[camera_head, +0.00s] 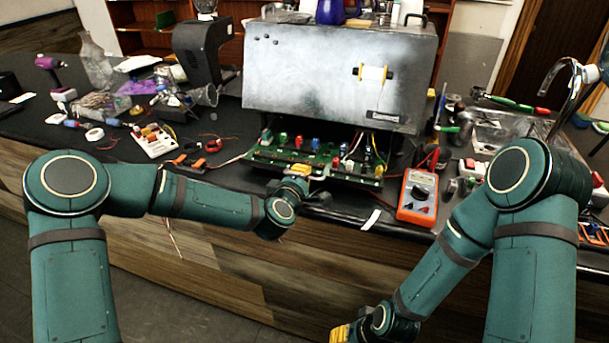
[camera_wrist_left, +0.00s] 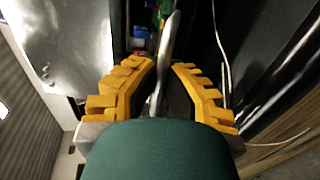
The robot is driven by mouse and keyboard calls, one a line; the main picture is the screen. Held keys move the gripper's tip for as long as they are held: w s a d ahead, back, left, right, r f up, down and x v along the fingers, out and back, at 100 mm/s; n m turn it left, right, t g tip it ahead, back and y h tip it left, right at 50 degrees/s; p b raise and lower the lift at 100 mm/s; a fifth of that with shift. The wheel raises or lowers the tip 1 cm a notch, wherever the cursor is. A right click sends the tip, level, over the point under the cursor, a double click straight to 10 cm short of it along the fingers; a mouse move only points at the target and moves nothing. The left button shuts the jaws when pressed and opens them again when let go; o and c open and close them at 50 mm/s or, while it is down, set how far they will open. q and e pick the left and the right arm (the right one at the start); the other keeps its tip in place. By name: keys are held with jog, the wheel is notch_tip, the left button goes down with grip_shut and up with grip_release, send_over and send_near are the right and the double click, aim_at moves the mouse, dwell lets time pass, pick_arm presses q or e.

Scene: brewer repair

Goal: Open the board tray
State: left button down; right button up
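The board tray (camera_head: 318,168) is a green circuit board with coloured parts, sticking out at the front from under a grey metal box (camera_head: 335,75). My left gripper (camera_head: 298,170) is at the tray's front edge. In the left wrist view, the yellow fingers of my left gripper (camera_wrist_left: 163,66) close in on both sides of a thin pale bar (camera_wrist_left: 170,32), which looks like the tray handle.
An orange multimeter (camera_head: 418,195) stands right of the tray, near the counter's front edge. A white board with coloured parts (camera_head: 153,140) and orange clips (camera_head: 187,161) lie to the left. Tools and bottles clutter both sides. The space before the counter holds only my arms.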

dwell(0.3)
pick_arm(q)
jog(key=c, duration=1.1)
grip_release()
jog(key=shift+a, duration=0.1)
jog(key=shift+o, duration=0.2)
jog(key=v, duration=1.2)
jog(key=shift+f, duration=0.1)
jog(key=s+f+m+g, duration=0.3)
jog(key=f, duration=0.4)
jog(key=s+f+m+g, duration=0.3)
jog(key=f, duration=0.4)
jog(key=s+a+f+m+g, duration=0.2)
jog(key=s+f+m+g, duration=0.1)
jog(key=s+f, duration=0.3)
jog(key=s+a+f+m+g, duration=0.3)
jog(key=s+f+m+g, duration=0.1)
jog(key=s+f, duration=0.3)
jog(key=shift+s+y, duration=0.4)
jog(key=shift+s, duration=0.05)
